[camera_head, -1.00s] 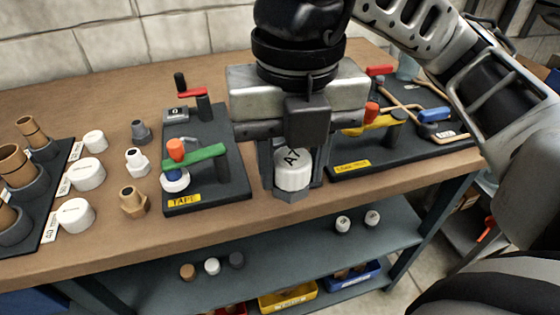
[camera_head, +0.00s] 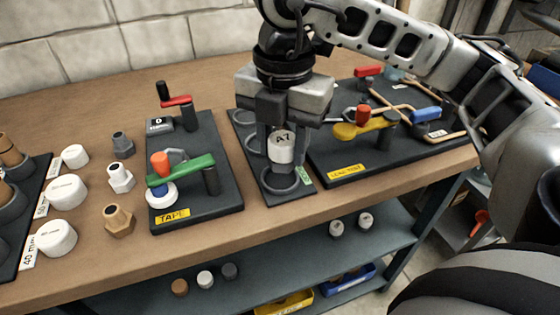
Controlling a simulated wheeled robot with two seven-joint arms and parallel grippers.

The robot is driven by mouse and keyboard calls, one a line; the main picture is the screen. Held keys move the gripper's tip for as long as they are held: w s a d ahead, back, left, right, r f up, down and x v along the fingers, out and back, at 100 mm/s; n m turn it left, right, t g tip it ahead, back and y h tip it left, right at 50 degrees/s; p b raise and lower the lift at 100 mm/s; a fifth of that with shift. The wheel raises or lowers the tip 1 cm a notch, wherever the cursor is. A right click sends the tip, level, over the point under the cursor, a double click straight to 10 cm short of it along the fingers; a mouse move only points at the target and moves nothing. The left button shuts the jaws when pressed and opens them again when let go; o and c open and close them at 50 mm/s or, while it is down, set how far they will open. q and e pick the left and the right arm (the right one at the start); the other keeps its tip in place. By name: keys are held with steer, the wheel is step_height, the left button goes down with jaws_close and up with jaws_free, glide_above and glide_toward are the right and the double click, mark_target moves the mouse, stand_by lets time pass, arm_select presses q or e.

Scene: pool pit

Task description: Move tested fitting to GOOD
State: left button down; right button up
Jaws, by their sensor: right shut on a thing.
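My right gripper (camera_head: 283,140) is shut on a white fitting (camera_head: 284,152) marked "A1" and holds it upright, with one finger on each side. The fitting is over the front ring (camera_head: 287,186) of a narrow dark rack (camera_head: 272,198) with a small green label (camera_head: 305,175) too small to read. The fitting's lower end is partly hidden, and I cannot tell whether it touches the ring. Two more rings of the rack show behind, partly covered by my gripper. My left gripper is not in view.
The tape board (camera_head: 225,215) with its green lever (camera_head: 181,170) stands close on the left. The leak-test board (camera_head: 400,165) with yellow and red handles stands close on the right. Loose fittings and white caps (camera_head: 66,192) stand further left.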

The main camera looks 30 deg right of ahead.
mark_target(280, 146)
steer(key=shift+w+d+f, duration=0.25)
steer(key=shift+w+f, duration=0.25)
steer(key=shift+f, duration=0.1)
steer(key=shift+w+d+f, duration=0.2)
steer(key=shift+w+f, duration=0.25)
steer(key=shift+f, duration=0.15)
steer(key=f, duration=0.3)
steer(key=shift+w+d+f, duration=0.1)
steer(key=shift+w+d, duration=0.1)
steer(key=shift+w, duration=0.1)
steer(key=shift+f, duration=0.35)
steer(key=shift+f, duration=0.15)
steer(key=o, duration=0.6)
steer(key=shift+f, duration=0.1)
steer(key=o, duration=0.4)
